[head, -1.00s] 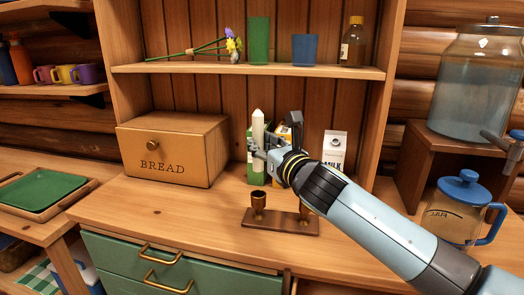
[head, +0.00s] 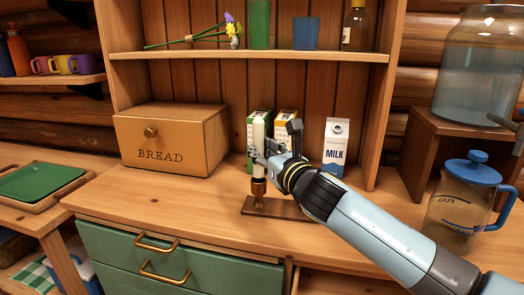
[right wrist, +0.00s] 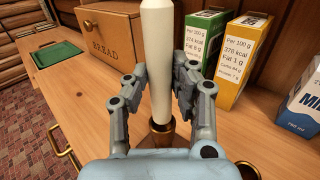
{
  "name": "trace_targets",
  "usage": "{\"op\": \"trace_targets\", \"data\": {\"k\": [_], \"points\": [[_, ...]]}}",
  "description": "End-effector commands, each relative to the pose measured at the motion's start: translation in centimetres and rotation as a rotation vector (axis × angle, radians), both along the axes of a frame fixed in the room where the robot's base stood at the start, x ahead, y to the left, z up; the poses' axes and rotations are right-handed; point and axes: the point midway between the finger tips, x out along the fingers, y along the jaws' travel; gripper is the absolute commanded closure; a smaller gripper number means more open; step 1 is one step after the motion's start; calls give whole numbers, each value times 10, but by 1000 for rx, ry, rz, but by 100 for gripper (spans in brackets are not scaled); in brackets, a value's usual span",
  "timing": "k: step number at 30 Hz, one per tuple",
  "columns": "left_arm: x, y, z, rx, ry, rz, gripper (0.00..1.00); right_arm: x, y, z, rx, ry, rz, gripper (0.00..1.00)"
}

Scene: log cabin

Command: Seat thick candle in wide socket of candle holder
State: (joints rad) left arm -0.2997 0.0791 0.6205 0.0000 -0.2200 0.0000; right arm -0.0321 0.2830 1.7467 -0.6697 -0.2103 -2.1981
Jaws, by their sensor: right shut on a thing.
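The thick white candle (right wrist: 158,60) stands upright in my right gripper (right wrist: 152,100), whose fingers are shut on it from both sides. It also shows in the head view (head: 258,131), partly hidden by the gripper (head: 263,155). The candle holder (head: 283,208) is a dark brown bar on the counter with brass sockets. The candle's lower end is at the mouth of the left socket (head: 258,191); this socket also shows in the right wrist view (right wrist: 162,132). I cannot tell how deep it sits. The other socket is hidden behind my arm in the head view.
Green and orange cartons (right wrist: 204,45) and a milk carton (head: 336,146) stand behind the gripper. A bread box (head: 172,140) is at left and a blue-lidded jug (head: 461,202) at right. The counter in front of the bread box is clear.

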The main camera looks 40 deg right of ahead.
Motion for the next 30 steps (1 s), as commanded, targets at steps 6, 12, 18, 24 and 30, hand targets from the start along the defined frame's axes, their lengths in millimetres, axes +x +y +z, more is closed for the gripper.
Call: {"op": "trace_targets", "data": {"k": [6, 12, 18, 24, 30], "points": [[0, 1, 0, 1, 0, 0, 60, 0, 0, 0, 0, 0, 0, 100], [1, 1, 3, 1, -1, 0, 60, 0, 0, 0, -1, 0, -7, 100], [0, 1, 2, 1, -1, 0, 60, 0, 0, 0, 0, 0, -7, 100], [0, 1, 2, 1, 0, 0, 60, 0, 0, 0, -1, 0, -7, 100], [1, 1, 6, 1, -1, 0, 60, 0, 0, 1, -1, 0, -7, 100]]}}
